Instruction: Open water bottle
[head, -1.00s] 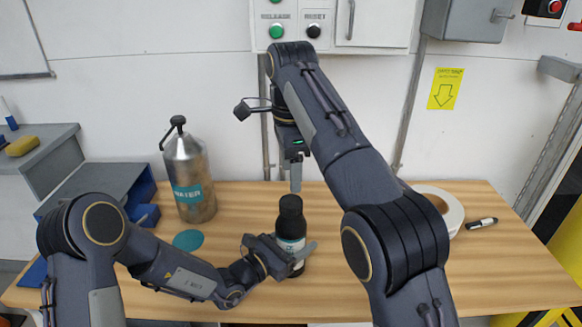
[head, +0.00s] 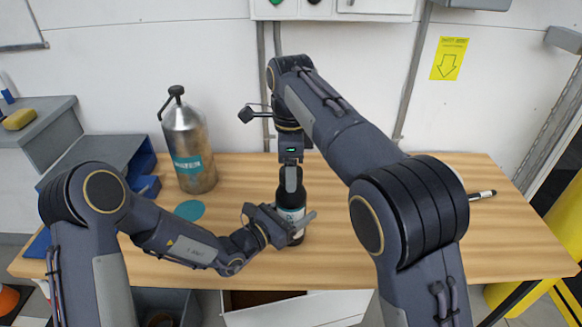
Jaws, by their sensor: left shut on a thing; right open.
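A dark bottle (head: 290,198) with a pale label stands upright on the wooden table (head: 400,255). My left gripper (head: 297,226) is shut around the lower body of this bottle. My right gripper (head: 291,180) points straight down over the bottle's top, open, with a finger in front of the cap. The cap is largely hidden behind that finger. A metal flask (head: 189,150) with a teal WATER label and a black looped top stands upright at the left, apart from both grippers.
A teal disc (head: 190,210) lies flat in front of the metal flask. A blue bin (head: 135,165) stands at the table's left end. A black and white marker (head: 482,195) lies at the right. The wall is close behind the table.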

